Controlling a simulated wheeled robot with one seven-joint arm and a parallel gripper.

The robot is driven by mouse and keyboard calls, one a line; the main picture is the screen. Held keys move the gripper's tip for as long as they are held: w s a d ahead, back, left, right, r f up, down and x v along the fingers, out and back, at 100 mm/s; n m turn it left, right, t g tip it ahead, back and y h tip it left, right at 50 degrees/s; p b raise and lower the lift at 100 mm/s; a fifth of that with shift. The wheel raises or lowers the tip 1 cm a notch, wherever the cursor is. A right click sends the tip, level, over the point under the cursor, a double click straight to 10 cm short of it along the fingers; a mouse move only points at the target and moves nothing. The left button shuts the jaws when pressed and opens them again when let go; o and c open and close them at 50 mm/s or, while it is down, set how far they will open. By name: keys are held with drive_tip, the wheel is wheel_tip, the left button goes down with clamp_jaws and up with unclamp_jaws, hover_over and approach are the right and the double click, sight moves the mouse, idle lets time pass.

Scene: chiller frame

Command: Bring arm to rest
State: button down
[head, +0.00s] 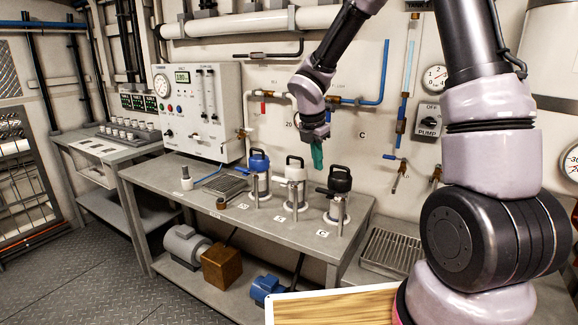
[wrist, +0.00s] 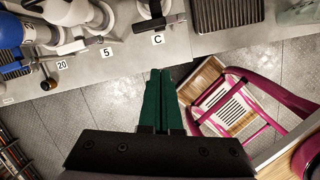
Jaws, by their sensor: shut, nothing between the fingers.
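My gripper (head: 318,154) hangs from my arm in front of the wall, above the bench's right part. It points down, with green fingers. In the wrist view my gripper (wrist: 160,75) has its two green fingers together with nothing between them, over the floor just off the bench edge. On the bench stand a blue-topped vessel (head: 259,163), a white-topped vessel (head: 295,172) and a black-topped vessel (head: 340,180). My gripper is apart from all of them in both views.
The steel bench (head: 215,205) carries labels 20, 5 and C. A control panel (head: 202,110) stands behind it. Right of it is a slatted grate (head: 390,250). A wooden board (head: 335,305) lies at the front.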

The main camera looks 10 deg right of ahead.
drive_tip(key=s+d+r+m+t, duration=0.1)
drive_tip(key=s+d+r+m, duration=0.2)
drive_tip(key=s+r+m, duration=0.3)
drive_tip(key=s+d+r+m+t, duration=0.1)
drive_tip(key=s+d+r+m, duration=0.3)
drive_tip(key=r+m, duration=0.45)
drive_tip(key=s+r+m+t+y, duration=0.1)
drive_tip(key=s+r+m+y, duration=0.1)
drive_tip(key=s+r+m, duration=0.2)
drive_tip(key=s+d+r+m+t+y, duration=0.1)
drive_tip(key=s+r+m, duration=0.3)
drive_tip(key=s+m, duration=0.4)
drive_tip(key=shift+s+m+t+y, duration=0.25)
drive_tip(key=shift+m+t+y, duration=0.3)
drive_tip(key=shift+m, duration=0.8)
drive_tip(key=shift+d, duration=0.15)
